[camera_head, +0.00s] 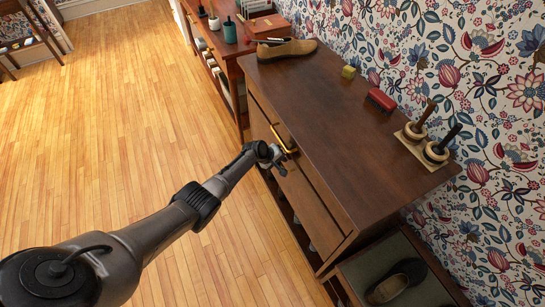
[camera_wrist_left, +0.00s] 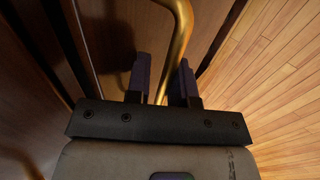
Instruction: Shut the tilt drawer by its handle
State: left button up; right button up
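The brown wooden cabinet (camera_head: 345,125) stands against the papered wall, its drawer fronts (camera_head: 308,197) facing the floor on the left. A brass bar handle (camera_head: 284,140) sits on the drawer front; it also shows large in the left wrist view (camera_wrist_left: 180,35). My left gripper (camera_head: 277,156) is at this handle. In the left wrist view its two dark fingers (camera_wrist_left: 164,82) stand on either side of the bar, with a gap visible beside it, so it looks open around the handle. How far the drawer is tilted out is hard to tell. My right gripper is not in view.
On the cabinet top are a tan shoe (camera_head: 287,49), a yellow cube (camera_head: 349,72), a red brush (camera_head: 381,100) and a ring-peg board (camera_head: 416,150). A bench with a dark shoe (camera_head: 397,283) adjoins the near end. The wooden floor (camera_head: 110,130) at left is clear.

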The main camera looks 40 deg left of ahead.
pick_arm(q)
jog(key=p+v, duration=0.7)
jog(key=v, duration=0.6)
jog(key=shift+s, duration=0.25)
jog(key=shift+a, duration=0.1)
